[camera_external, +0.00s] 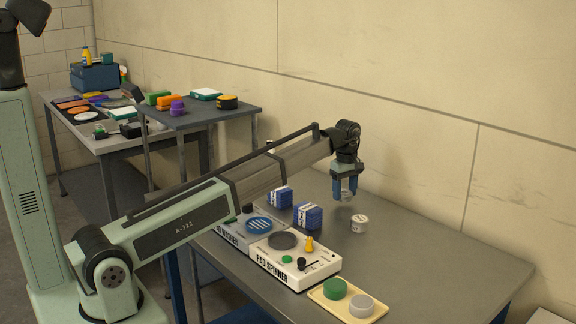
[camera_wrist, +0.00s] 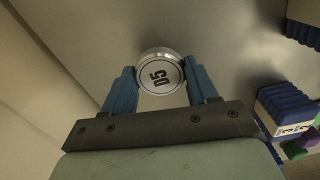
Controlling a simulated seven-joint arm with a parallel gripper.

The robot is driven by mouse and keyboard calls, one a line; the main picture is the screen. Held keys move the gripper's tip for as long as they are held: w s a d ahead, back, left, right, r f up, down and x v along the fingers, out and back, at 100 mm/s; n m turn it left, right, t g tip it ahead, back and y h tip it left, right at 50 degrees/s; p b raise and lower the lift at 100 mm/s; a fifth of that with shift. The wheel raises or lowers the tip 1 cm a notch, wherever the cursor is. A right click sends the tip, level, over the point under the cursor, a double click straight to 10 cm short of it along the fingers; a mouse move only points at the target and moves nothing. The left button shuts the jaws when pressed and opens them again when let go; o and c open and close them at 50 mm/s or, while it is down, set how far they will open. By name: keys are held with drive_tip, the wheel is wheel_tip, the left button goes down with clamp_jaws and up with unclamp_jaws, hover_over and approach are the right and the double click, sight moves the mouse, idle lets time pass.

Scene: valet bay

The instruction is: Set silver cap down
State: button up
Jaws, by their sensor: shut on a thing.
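My gripper (camera_external: 346,194) is shut on the silver cap (camera_external: 347,196) and holds it above the grey table, its fingers pointing down. In the wrist view the silver cap (camera_wrist: 159,75) is round and shiny, with "05" on its pale face, and sits between the blue fingertips of my gripper (camera_wrist: 160,84). A small white round tub (camera_external: 359,224) stands on the table to the lower right of the gripper. The grey table (camera_external: 440,262) lies below, and its surface shows bare in the wrist view too.
Two blue-and-white boxes (camera_external: 308,216) stand left of the gripper. The pad spinner (camera_external: 290,270) and a yellow tray (camera_external: 340,307) with a green and a grey disc line the front edge. The table's right part is clear. The wall (camera_external: 425,160) runs close behind.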

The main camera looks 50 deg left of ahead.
sight(344, 192)
drive_tip(key=shift+f, duration=0.8)
drive_tip(key=shift+f, duration=0.1)
drive_tip(key=o, duration=1)
drive_tip(key=shift+o, duration=0.2)
wheel_tip(344, 192, up, 12)
